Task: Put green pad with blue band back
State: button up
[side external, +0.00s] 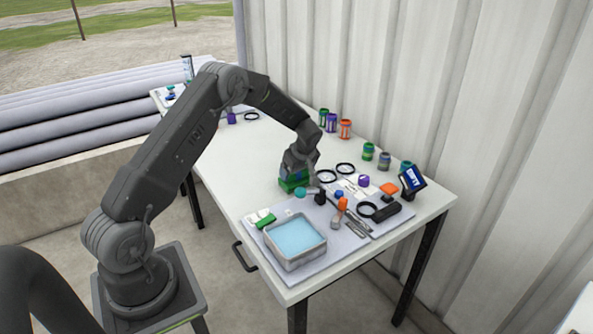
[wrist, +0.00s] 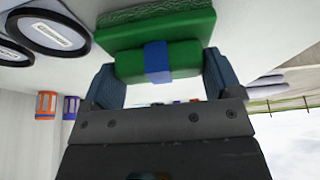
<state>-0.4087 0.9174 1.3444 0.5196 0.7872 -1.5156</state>
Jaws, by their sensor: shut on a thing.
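The green pad with the blue band (wrist: 190,58) is between the two fingers of my gripper (wrist: 160,85) in the wrist view. It has a wide green base and a narrower green grip block, with the blue band across the middle of the block. In the side view the green pad (side external: 291,186) shows under my gripper (side external: 297,176), over the white table behind the work mat. I cannot tell whether it touches the table. The fingertips are partly hidden in the side view.
A grey tub (side external: 318,252) with light blue contents stands on the mat at the front. A green-and-white block (side external: 265,217) lies to its left. Tools and a dark-framed display (side external: 412,180) are to the right. Black rings (side external: 345,168) and several coloured jars stand behind.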

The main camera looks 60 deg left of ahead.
jog(key=o, duration=0.7)
jog(key=shift+f, duration=0.1)
jog(key=s+d+r+m+t, duration=0.1)
jog(key=s+d+r+m, duration=0.1)
jog(key=d+r, duration=0.6)
jog(key=s+d+r+m, duration=0.2)
jog(key=s+d+r, duration=0.15)
jog(key=r, duration=0.85)
jog(key=s+d+r+m+t+h, duration=0.2)
jog(key=s+d+r+m, duration=0.35)
jog(key=s+d, duration=0.2)
jog(key=s+d+m+t+h, duration=0.1)
jog(key=s+d+m, duration=0.1)
jog(key=s, duration=0.3)
jog(key=s+d+m, duration=0.3)
jog(key=s+d, duration=0.1)
jog(key=s, duration=0.1)
jog(key=s+d+m+t+h, duration=0.1)
jog(key=s+d+m, duration=0.2)
jog(key=s, duration=0.3)
jog(key=shift+d+r+m+t+h, duration=0.15)
jog(key=shift+r+m+t+h, duration=0.1)
jog(key=shift+r+t+h, duration=0.1)
